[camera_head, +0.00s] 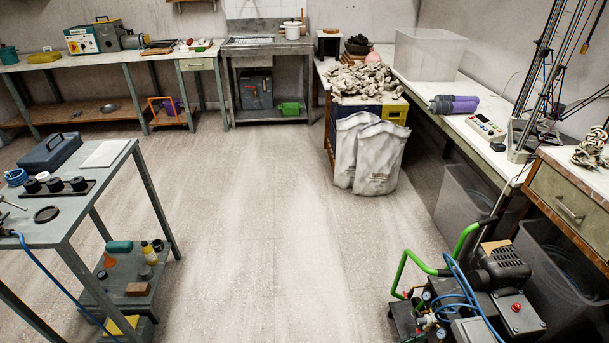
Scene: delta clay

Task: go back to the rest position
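Neither of my grippers shows in the head view, and no part of my arms is in the picture. The task line names no object. The view looks down a room with a bare, light grey floor (260,220) in the middle. Whether my grippers are open or shut, and whether they hold anything, is out of sight.
A grey metal table (90,190) with a blue case (50,152) stands at left. A compressor (480,290) with a green handle is at lower right. White sacks (368,155) stand by the right bench (465,125). A workbench (130,58) and sink (254,42) line the back.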

